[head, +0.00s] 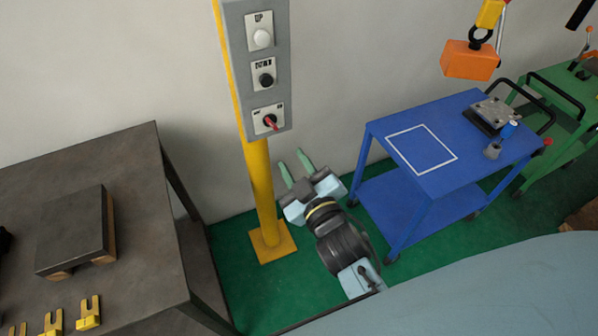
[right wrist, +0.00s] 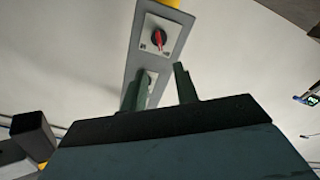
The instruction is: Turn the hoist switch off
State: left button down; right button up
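The hoist switch (head: 270,121) is a black knob with a red pointer on a light plate. It is the lowest control on a grey panel (head: 233,66) on a yellow post. It also shows near the top of the right wrist view (right wrist: 158,38), with its red pointer clear. My right gripper (head: 294,163) is open and empty, below and right of the switch in the head view, apart from it. In the right wrist view its two green fingers (right wrist: 160,92) stand apart below the switch. My left gripper is not in view.
Above the switch are a black button (head: 266,79) and a white button (head: 262,38). A blue cart (head: 450,175) stands at right, with an orange block (head: 470,60) hanging above it. A dark table (head: 140,190) stands at left. The space between post and cart is narrow.

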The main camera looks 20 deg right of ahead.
jog(key=shift+s, duration=0.95)
jog(key=s+f+m+g+y+b, duration=0.1)
jog(key=s+f+g+b, duration=0.3)
jog(key=f, duration=1.5)
jog(key=s+f+g+b, duration=0.2)
jog(key=s+f+g, duration=0.35)
jog(key=f, duration=1.35)
jog(key=s+d+f+m+g+b, duration=0.1)
jog(key=s+d+f+g+b, duration=0.1)
jog(key=s+f, duration=0.9)
jog(key=s+d+f+m+g+h+b, duration=0.1)
jog(key=s+d+f+g, duration=0.4)
jog(key=s+f, duration=0.6)
jog(key=s+d+m+b, duration=0.1)
jog(key=s+d+b, duration=0.1)
jog(key=s, duration=0.3)
jog(key=shift+s+d+h, duration=0.15)
jog(key=shift+h, duration=0.15)
jog(key=shift+g, duration=0.25)
